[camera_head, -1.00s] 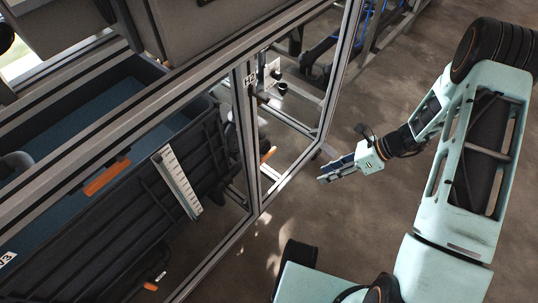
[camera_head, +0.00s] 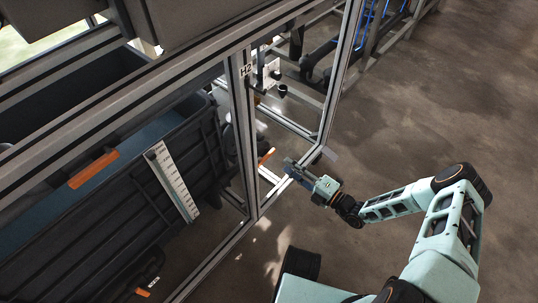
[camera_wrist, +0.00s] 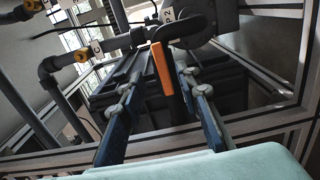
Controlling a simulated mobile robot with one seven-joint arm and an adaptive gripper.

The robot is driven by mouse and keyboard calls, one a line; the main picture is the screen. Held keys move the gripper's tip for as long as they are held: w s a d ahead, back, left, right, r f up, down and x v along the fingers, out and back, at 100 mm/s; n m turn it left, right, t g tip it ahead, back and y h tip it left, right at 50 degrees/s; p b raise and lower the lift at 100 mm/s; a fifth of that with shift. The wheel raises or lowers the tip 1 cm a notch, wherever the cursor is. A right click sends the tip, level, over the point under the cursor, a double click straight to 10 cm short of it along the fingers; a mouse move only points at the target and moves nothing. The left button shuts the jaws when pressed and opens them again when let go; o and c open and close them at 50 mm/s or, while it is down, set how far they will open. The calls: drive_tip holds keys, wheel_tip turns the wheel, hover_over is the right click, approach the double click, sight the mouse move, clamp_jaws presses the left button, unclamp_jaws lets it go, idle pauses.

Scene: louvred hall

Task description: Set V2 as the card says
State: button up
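An orange lever (camera_head: 267,155) shows inside the frame, just past its lower right post, in the head view. In the wrist view an orange lever (camera_wrist: 161,68) stands nearly upright, ahead of and between my fingers. A partly hidden white tag ending in "2" (camera_wrist: 168,15) sits just above it, so this looks like V2. My gripper (camera_head: 289,168) is open and empty at the frame's opening, a short way right of the lever; its spread blue fingers (camera_wrist: 157,82) also show in the wrist view. I cannot tell whether they touch the lever. I cannot make out a card.
Aluminium posts (camera_head: 244,130) and rails enclose the opening; one post carries an "H2" tag (camera_head: 245,70). A dark ribbed tank (camera_head: 130,205) with a white scale strip (camera_head: 172,182) stands left. Floor (camera_head: 440,110) is clear right.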

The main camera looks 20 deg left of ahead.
sight(271, 155)
drive_tip(key=shift+b+x, duration=0.3)
drive_tip(key=shift+x, duration=4.35)
drive_tip(key=shift+s, duration=0.1)
drive_tip(key=shift+c, duration=0.5)
clamp_jaws()
